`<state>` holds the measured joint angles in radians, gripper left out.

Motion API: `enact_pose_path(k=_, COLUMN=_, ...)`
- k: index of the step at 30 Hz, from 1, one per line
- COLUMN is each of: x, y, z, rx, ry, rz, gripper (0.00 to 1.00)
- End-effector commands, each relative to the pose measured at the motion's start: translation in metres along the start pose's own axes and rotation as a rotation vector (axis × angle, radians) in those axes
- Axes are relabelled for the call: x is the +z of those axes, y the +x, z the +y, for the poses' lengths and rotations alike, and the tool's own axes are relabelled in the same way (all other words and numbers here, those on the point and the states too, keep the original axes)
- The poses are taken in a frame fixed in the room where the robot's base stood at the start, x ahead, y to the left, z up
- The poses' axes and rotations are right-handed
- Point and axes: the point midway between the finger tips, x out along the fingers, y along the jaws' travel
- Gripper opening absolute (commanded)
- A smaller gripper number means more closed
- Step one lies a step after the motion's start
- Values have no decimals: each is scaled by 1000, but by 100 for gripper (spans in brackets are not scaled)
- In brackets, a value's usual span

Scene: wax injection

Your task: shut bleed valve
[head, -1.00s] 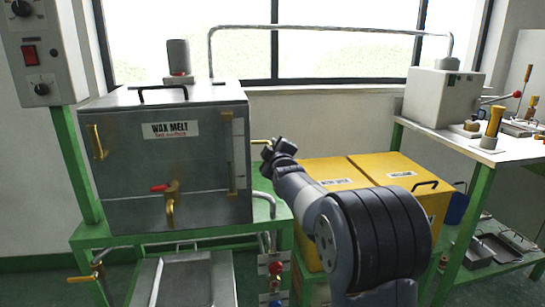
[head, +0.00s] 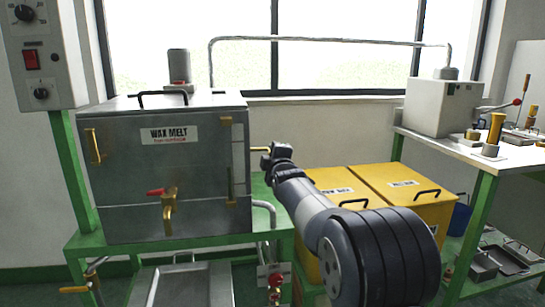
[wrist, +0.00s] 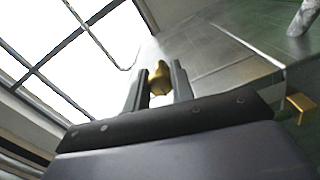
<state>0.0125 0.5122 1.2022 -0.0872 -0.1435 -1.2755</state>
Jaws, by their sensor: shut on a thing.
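The grey metal wax melt tank (head: 120,178) stands on a green frame at the left in the head view. A small brass valve (head: 259,149), which I take as the bleed valve, sticks out of its right side. My gripper (head: 268,157) is at this valve, at the end of my arm reaching from the lower right. In the wrist view, the two dark fingers of my gripper (wrist: 158,84) are shut on the brass valve piece (wrist: 159,74), with the tank wall beyond. The fingers partly hide the valve, and its exact angle is hard to tell.
A brass tap with a red handle (head: 157,192) is on the tank's front. Two yellow bins (head: 430,208) stand right of the tank, close to my arm. A workbench (head: 470,155) with a white box is at the right. A pipe (head: 330,39) runs overhead.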

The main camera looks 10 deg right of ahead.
Motion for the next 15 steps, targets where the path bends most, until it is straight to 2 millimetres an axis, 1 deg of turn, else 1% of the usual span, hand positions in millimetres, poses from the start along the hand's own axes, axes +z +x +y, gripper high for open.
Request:
enact_pose_path(k=4, x=0, y=0, z=1, rx=3, ry=-1, rz=1, gripper=0)
enact_pose_path(k=5, x=0, y=0, z=1, rx=3, ry=-1, rz=1, gripper=24)
enact_pose_path(k=12, x=0, y=0, z=1, rx=2, ry=0, rz=1, gripper=43)
enact_pose_path(k=15, x=0, y=0, z=0, rx=1, ry=0, rz=1, gripper=45)
